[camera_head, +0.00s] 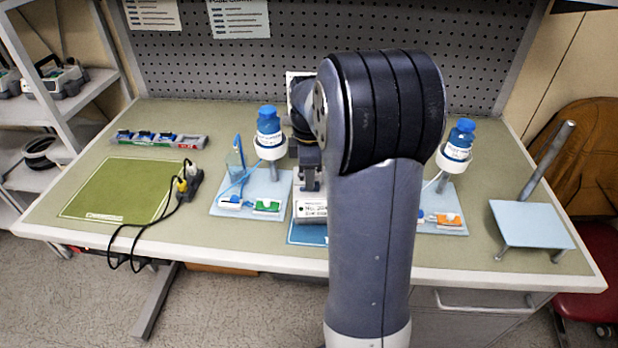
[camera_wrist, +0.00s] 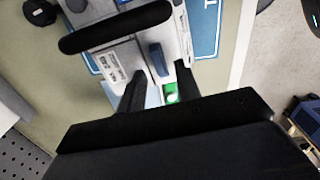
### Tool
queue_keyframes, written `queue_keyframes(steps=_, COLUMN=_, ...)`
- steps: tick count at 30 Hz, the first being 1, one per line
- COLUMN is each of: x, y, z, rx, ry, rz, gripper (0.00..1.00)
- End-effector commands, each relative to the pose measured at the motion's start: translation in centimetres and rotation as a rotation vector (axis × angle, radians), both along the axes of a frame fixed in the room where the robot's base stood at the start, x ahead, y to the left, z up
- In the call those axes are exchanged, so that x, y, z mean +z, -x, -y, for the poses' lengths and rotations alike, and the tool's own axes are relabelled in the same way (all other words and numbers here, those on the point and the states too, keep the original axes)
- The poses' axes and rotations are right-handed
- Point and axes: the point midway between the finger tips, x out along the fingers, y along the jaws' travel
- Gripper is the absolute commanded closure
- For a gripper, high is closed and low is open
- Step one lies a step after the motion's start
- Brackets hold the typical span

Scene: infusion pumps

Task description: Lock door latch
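The infusion pump (camera_head: 311,210) is a light grey box at the middle of the bench, partly hidden by my arm in the head view. The wrist view shows the pump (camera_wrist: 120,62) from above, with a thick black handle (camera_wrist: 115,27) across it. A blue latch (camera_wrist: 158,60) lies on the pump. My gripper (camera_wrist: 160,70) has its two black fingers apart, their tips at the pump, one on each side of the latch's near end. I cannot tell whether either finger touches it. In the head view my gripper (camera_head: 308,178) is above the pump, partly hidden.
Light blue stands with blue-capped bottles (camera_head: 268,126) (camera_head: 459,140) flank the pump. The left stand carries a green clip (camera_head: 268,205), the right an orange one (camera_head: 446,219). A green mat (camera_head: 115,190), a power strip (camera_head: 193,181) with cables and an angled stand (camera_head: 530,225) are also on the bench.

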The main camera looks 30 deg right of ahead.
Motion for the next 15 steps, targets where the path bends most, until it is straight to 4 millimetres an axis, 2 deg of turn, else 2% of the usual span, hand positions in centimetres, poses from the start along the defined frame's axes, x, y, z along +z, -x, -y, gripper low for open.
queue_keyframes(steps=6, x=-1.5, y=0.0, z=0.0, rx=0.0, ry=0.0, rz=-0.001, gripper=0.68)
queue_keyframes(steps=14, x=-1.6, y=0.0, z=0.0, rx=-0.001, ry=0.0, rz=0.0, gripper=0.68)
queue_keyframes(steps=15, x=-1.6, y=0.0, z=0.0, rx=-0.001, ry=0.0, rz=0.0, gripper=0.71)
